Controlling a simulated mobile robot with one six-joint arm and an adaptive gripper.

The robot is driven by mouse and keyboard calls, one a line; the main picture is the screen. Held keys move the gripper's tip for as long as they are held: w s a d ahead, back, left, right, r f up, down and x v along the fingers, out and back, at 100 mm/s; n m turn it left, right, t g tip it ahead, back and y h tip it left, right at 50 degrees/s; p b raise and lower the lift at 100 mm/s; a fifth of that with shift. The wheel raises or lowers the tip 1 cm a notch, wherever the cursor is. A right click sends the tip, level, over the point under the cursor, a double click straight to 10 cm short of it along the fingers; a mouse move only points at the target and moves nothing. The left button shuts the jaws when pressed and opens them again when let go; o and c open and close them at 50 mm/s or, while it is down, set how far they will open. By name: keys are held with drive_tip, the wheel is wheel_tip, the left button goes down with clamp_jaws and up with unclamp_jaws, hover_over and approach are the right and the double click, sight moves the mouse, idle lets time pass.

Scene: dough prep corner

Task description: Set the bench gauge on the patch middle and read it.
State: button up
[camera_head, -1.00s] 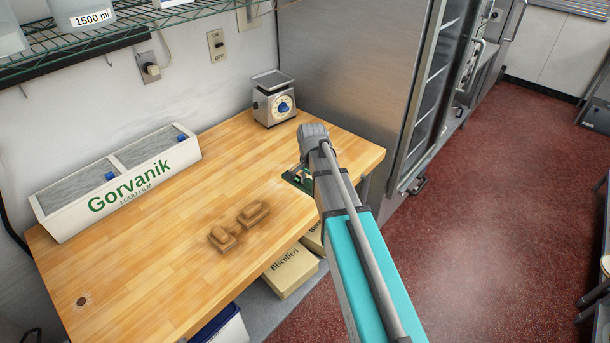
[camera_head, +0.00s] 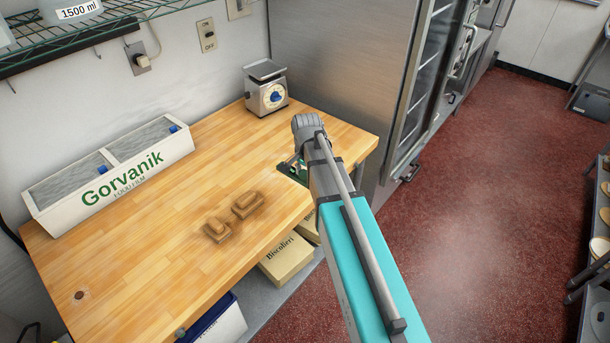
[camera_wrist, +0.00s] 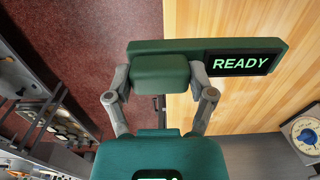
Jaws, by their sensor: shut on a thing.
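The bench gauge is a dark green device whose display (camera_wrist: 240,63) reads "READY" in the wrist view. My gripper (camera_wrist: 160,78) is shut on its green block. In the head view, a bit of the green gauge (camera_head: 292,168) shows beside my gripper, mostly hidden by my arm, over the bench's right front edge. A darker brownish patch (camera_head: 232,219) stains the wooden bench top (camera_head: 165,235).
A dial scale (camera_head: 266,95) stands at the back right of the bench. A white "Gorvanik" film box (camera_head: 125,180) lies along the wall. A wire shelf (camera_head: 120,32) hangs above. A steel cabinet (camera_head: 325,70) stands behind the right end. The front left of the bench is clear.

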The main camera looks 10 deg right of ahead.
sight(306, 183)
drive_tip(key=shift+w+r+p, duration=0.1)
drive_tip(key=shift+r+p, duration=1.85)
drive_tip(key=shift+r, duration=0.1)
drive_tip(key=shift+f, duration=0.1)
wheel_tip(306, 183, down, 8)
drive_tip(key=b, duration=0.8)
